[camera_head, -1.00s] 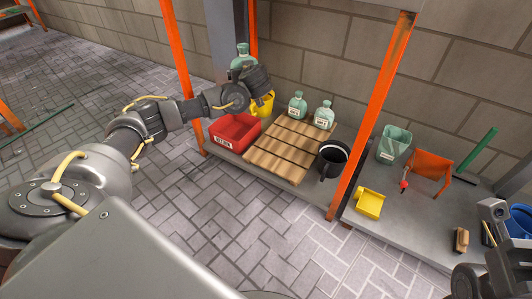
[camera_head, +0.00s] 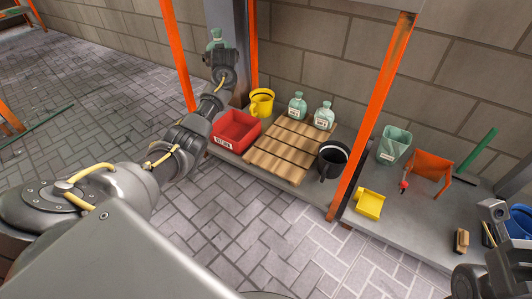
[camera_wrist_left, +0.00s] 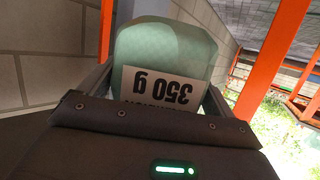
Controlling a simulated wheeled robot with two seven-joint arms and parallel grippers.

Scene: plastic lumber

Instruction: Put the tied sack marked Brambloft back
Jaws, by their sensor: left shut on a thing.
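A pale green sack (camera_head: 216,37) is held up by my left gripper (camera_head: 219,54), left of the orange-post shelf bay. In the left wrist view the sack (camera_wrist_left: 165,55) sits between the fingers. Its white label (camera_wrist_left: 175,88) is upside down and reads 350 g; the name line is mostly hidden by the gripper, so I cannot read it. Two similar sacks with white labels stand at the back, a left one (camera_head: 297,107) and a right one (camera_head: 324,116); their labels are too small to read. Part of my right gripper (camera_head: 483,250) shows at the lower right.
The shelf holds a slatted wooden board (camera_head: 282,151), a red bin (camera_head: 237,128) with a label, a yellow jug (camera_head: 262,102) and a black pot (camera_head: 332,160). An orange post (camera_head: 376,105) divides it from a bay with a green container (camera_head: 394,145) and yellow scoop (camera_head: 369,203).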

